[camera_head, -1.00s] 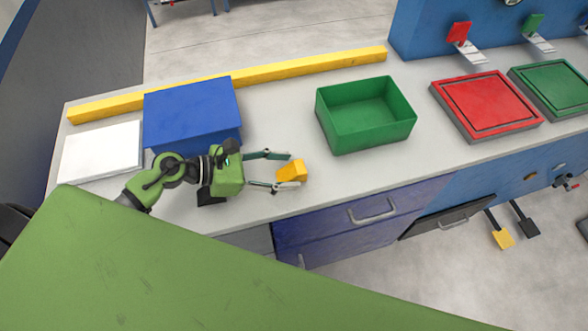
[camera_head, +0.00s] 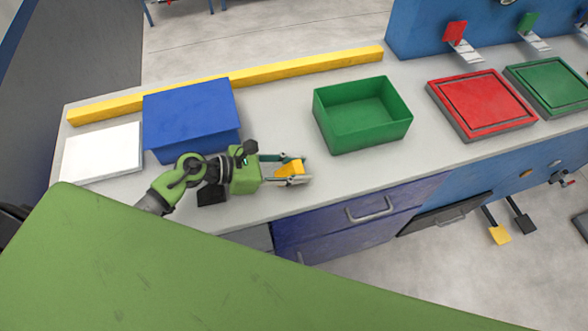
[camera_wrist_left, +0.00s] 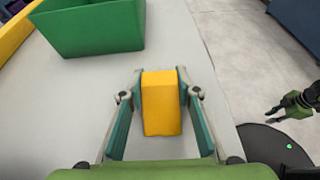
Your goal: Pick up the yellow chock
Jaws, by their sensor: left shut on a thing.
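The yellow chock (camera_head: 289,170) is a small wedge-like block on the grey counter, near its front edge. My left gripper (camera_head: 298,170) has its fingers on both sides of the chock and is shut on it. In the left wrist view the chock (camera_wrist_left: 161,103) sits between the two fingertips (camera_wrist_left: 161,88), and its front and top faces show. I cannot tell any gap between the chock and the counter.
A blue box (camera_head: 192,115) stands behind my left wrist. An open green bin (camera_head: 362,140) stands to the right, with clear counter before it. A long yellow bar (camera_head: 280,73) lies along the back. A red pad (camera_head: 482,101) and a white panel (camera_head: 102,152) lie farther out.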

